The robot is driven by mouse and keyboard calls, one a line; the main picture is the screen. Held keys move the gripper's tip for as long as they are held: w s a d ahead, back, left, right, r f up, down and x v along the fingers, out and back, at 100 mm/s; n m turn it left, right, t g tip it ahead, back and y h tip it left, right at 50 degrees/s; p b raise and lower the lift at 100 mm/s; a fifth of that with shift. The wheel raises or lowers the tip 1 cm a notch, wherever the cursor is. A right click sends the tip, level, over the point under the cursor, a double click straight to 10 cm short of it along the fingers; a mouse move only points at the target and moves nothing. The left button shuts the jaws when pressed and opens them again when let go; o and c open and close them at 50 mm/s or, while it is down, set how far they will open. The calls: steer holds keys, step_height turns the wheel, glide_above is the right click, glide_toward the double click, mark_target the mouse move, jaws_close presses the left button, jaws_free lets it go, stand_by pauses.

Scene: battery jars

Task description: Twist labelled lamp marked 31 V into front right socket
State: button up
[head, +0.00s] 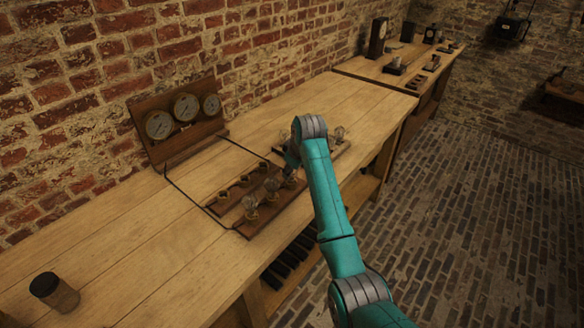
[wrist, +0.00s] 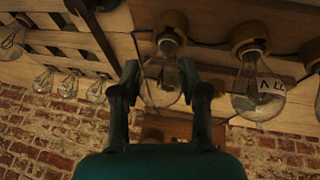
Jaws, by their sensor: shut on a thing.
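In the wrist view my gripper (wrist: 163,80) is shut on a clear glass lamp (wrist: 167,55), one finger on each side of the bulb. Its base meets a round brass-coloured socket collar at the end of a row; how deep it sits I cannot tell. No label shows on its visible side. In the head view my gripper (head: 291,160) is over the right end of the socket board (head: 235,222), partly hidden by my arm. Lamps stand in the front row (head: 251,205).
Several empty sockets (head: 223,197) form the board's back row. A three-dial meter panel (head: 178,118) stands behind, wired to the board. More lamps (head: 339,134) stand in a rack to the right. A dark-lidded jar (head: 54,290) is at the front left.

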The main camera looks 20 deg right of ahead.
stand_by(0.3)
steer(key=m+h, duration=0.1)
steer(key=m, duration=0.2)
steer(key=shift+a+h, duration=0.15)
steer(key=shift+h, duration=0.15)
steer(key=m+h, duration=0.1)
steer(key=m, duration=0.2)
steer(key=shift+m, duration=0.3)
steer(key=shift+a+m+g+h, duration=0.1)
steer(key=shift+m+g+h, duration=0.4)
steer(key=shift+m, duration=0.5)
steer(key=m+g+h, duration=0.1)
steer(key=m, duration=0.3)
